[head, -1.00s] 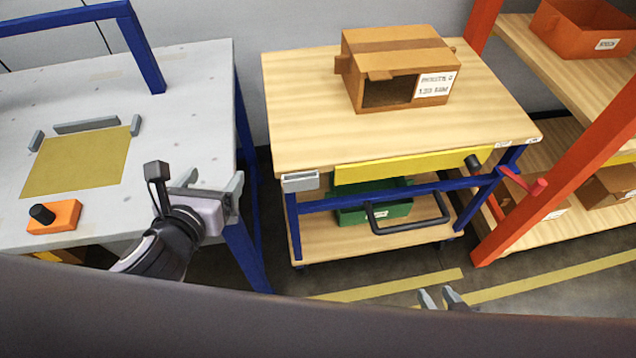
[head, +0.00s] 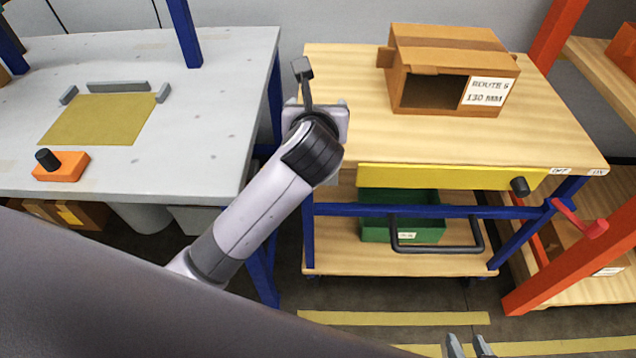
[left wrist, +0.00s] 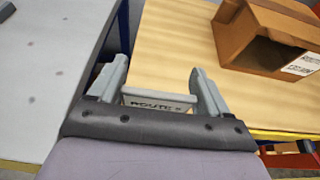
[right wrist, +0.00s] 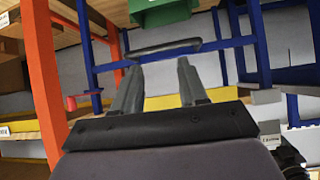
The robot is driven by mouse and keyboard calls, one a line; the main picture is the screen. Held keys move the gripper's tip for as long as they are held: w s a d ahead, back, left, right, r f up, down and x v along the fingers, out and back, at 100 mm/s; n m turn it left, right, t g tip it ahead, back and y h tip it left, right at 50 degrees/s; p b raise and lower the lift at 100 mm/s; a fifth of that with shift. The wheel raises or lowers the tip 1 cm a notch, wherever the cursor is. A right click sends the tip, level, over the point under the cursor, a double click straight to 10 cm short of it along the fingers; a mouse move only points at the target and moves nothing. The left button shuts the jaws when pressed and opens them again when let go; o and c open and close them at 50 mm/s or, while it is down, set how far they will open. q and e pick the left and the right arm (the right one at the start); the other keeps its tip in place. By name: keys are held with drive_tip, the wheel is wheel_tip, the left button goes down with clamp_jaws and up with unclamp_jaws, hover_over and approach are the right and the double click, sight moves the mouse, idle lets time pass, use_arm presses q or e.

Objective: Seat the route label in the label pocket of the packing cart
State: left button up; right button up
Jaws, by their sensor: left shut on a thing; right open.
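The route label (left wrist: 158,102) is a small pale plate with dark "ROUTE" print, seen between the fingers of my left gripper (left wrist: 158,72) in the left wrist view. In the head view my left gripper (head: 316,118) is over the front left corner of the packing cart (head: 360,130); its own arm hides the fingers and label. My right gripper (head: 468,346) is open and empty, low in front of the cart.
An open cardboard box (head: 450,50) stands on the cart top. A yellow strip (head: 430,177) and a black handle (head: 440,249) are on its front. A grey table (head: 220,120) is left, a red-framed rack (head: 570,260) right. A green bin (head: 375,228) sits on the lower shelf.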

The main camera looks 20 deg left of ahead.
use_arm(q)
wheel_tip(320, 180, down, 10)
drive_tip(key=b, duration=0.2)
drive_tip(key=shift+d, duration=0.1)
idle(0.3)
drive_tip(key=o, duration=1)
drive_tip(key=shift+c, duration=0.2)
drive_tip(key=p+v, duration=0.1)
drive_tip(key=v, duration=1.1)
drive_tip(key=shift+p, duration=0.4)
drive_tip(key=shift+r, duration=0.1)
